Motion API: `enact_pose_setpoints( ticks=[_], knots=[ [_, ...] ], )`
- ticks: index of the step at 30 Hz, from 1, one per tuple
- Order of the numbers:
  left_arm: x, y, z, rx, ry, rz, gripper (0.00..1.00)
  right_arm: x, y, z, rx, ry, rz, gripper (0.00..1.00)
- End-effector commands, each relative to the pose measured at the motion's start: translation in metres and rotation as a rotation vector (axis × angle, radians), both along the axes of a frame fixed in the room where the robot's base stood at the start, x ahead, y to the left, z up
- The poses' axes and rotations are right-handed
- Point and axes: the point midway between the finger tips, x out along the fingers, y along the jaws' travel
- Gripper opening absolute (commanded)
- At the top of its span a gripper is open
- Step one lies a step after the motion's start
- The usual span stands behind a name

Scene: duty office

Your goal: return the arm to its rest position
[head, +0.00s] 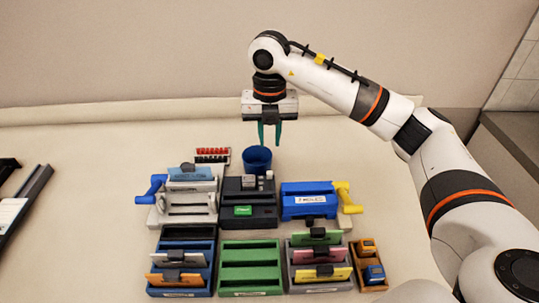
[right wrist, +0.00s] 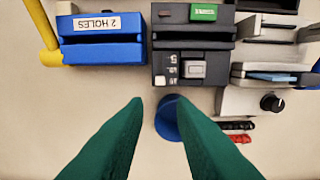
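My right gripper (head: 270,145) hangs fingers-down above the back of the table, on the arm that comes in from the right. Its two green fingers are apart with nothing held between them. In the right wrist view the fingertips (right wrist: 160,104) also stand apart. A round blue cup (head: 257,159) is below and just beside the fingertips in the head view. In the right wrist view the cup (right wrist: 168,118) shows past the gap, partly covered by a finger. My left gripper is in neither view.
A blue hole punch (head: 308,200), a black machine (head: 248,205) and a grey device (head: 187,200) stand in a row. In front are a green rack (head: 250,270), card holders and a small wooden box (head: 368,262). Table at the back right is clear.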

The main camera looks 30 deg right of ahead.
Motion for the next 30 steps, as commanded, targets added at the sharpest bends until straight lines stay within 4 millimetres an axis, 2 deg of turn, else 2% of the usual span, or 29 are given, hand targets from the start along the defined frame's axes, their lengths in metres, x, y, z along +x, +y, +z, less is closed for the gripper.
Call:
enact_pose_setpoints(
  ticks=[6,22,25,30],
  knots=[
    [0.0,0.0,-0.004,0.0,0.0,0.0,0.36,0.001,0.0,0.017,0.002,-0.001,0.0,0.24],
    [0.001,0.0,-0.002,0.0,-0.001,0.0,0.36,0.0,0.0,0.02,0.0,0.0,0.0,0.24],
    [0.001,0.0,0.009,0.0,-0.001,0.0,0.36,0.001,0.0,0.031,0.001,0.0,0.0,0.24],
    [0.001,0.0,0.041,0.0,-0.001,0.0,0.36,0.0,0.0,0.062,0.001,0.0,0.0,0.24]
  ],
)
